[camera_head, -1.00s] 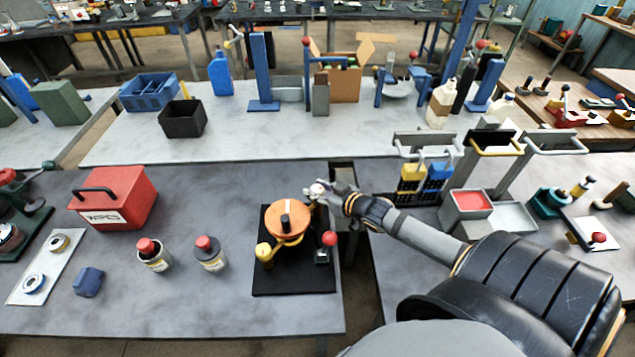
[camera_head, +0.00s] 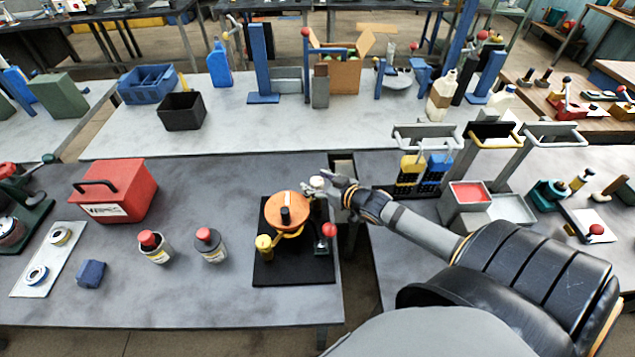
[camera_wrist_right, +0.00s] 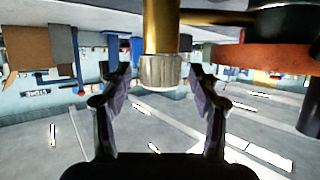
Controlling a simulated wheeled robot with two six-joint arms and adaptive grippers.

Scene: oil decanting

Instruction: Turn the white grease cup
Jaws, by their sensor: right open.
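The white grease cup (camera_wrist_right: 160,72) is a ribbed white cap on a brass stem in the right wrist view. It belongs to the fixture with the orange disc (camera_head: 287,203) on a black base plate (camera_head: 290,272). In the head view the white cup (camera_head: 317,182) shows at the fixture's back right, partly covered by my fingers. My right gripper (camera_head: 325,184) is at the cup. In the right wrist view my right gripper (camera_wrist_right: 160,85) is open, with one finger on each side of the cup and visible gaps to it. My left gripper is out of view.
On the same fixture are a yellow cup (camera_head: 264,243) and a red ball knob (camera_head: 329,229). Two red-capped bottles (camera_head: 153,247) (camera_head: 210,246) and a red box (camera_head: 118,191) stand to the left. A narrow gap separates this table from the right one.

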